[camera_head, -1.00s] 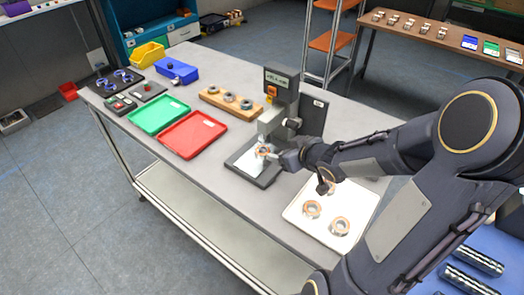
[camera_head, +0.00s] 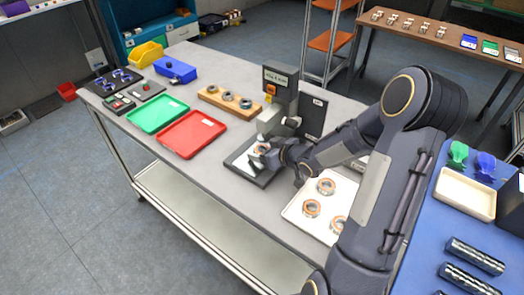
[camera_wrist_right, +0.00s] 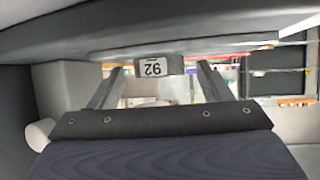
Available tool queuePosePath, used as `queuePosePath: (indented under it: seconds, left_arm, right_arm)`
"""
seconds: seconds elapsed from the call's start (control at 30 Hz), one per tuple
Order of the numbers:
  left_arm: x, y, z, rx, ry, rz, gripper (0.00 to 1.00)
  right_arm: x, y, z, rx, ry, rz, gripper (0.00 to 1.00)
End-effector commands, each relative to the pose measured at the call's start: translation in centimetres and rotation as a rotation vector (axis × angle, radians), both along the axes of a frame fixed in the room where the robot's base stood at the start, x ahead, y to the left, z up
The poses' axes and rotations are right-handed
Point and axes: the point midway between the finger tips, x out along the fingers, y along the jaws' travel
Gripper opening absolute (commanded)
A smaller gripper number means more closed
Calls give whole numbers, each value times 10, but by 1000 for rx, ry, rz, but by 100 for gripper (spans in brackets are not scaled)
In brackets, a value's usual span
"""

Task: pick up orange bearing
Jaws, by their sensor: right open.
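An orange bearing (camera_head: 261,148) sits on the plate of the grey bench device with a small screen (camera_head: 281,82). My right gripper (camera_head: 262,155) is open at that plate, right by this bearing and partly covering it; I cannot tell whether it touches. In the right wrist view the two fingers (camera_wrist_right: 160,78) stand apart with a "92" label between them, and no bearing can be made out there. More orange bearings (camera_head: 326,187) lie in the white tray (camera_head: 291,212), partly behind my right arm. My left gripper is not in view.
Left of the device are a wooden holder (camera_head: 215,98) with several grey bearings, a red tray (camera_head: 192,134) and a green tray (camera_head: 157,114). A dark panel (camera_head: 313,116) stands right of the device.

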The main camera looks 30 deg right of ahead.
Motion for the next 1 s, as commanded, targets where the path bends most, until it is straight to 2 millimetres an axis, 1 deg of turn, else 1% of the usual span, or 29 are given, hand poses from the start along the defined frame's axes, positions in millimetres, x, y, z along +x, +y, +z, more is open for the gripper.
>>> queuePosePath:
  seconds: [0.1,0.13,0.5,0.57,0.77,0.93,1.0]
  left_arm:
    - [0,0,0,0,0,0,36]
    - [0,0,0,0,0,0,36]
    - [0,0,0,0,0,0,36]
    - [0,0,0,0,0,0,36]
    - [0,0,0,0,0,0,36]
    - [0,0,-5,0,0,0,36]
    - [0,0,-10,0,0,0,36]
  right_arm:
    - [0,0,0,0,0,0,72]
    - [0,0,0,0,0,-1,70]
    - [0,0,0,0,0,0,22]
    - [0,0,1,0,-1,0,16]
    - [0,0,1,-1,-1,0,15]
    - [0,-1,7,-2,-3,-1,15]
    - [-3,9,5,0,-3,3,15]
